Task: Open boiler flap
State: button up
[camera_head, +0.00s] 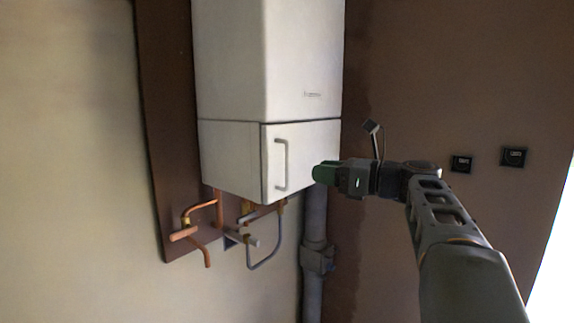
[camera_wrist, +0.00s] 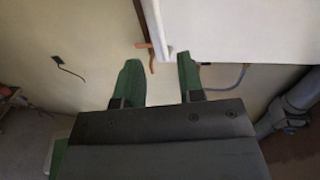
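The white boiler (camera_head: 228,60) hangs on the wall in the head view. Its lower front flap (camera_head: 310,150) looks closed, flush under the upper casing. A vertical grey bar handle (camera_head: 281,165) is on the flap's left side. My gripper (camera_head: 320,173) is right of the handle, apart from it, with its green fingers pointing left. In the wrist view, my gripper (camera_wrist: 157,70) has its two green fingers spread with nothing between them. The boiler's white surface (camera_wrist: 240,30) fills the upper right there, beyond the fingertips. I cannot clearly make out the handle in that view.
Copper pipes (camera_head: 195,232) and a valve hang below the boiler. A grey drain pipe (camera_head: 314,235) runs down the wall beneath its right side. Two black sockets, one (camera_head: 461,163) nearer and one (camera_head: 513,157) farther right, are on the brown wall. The pale left wall is clear.

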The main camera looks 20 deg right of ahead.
aim_at(288, 167)
jog(key=p+x, duration=0.1)
jog(key=x, duration=0.8)
jog(key=shift+p, duration=0.35)
grip_shut()
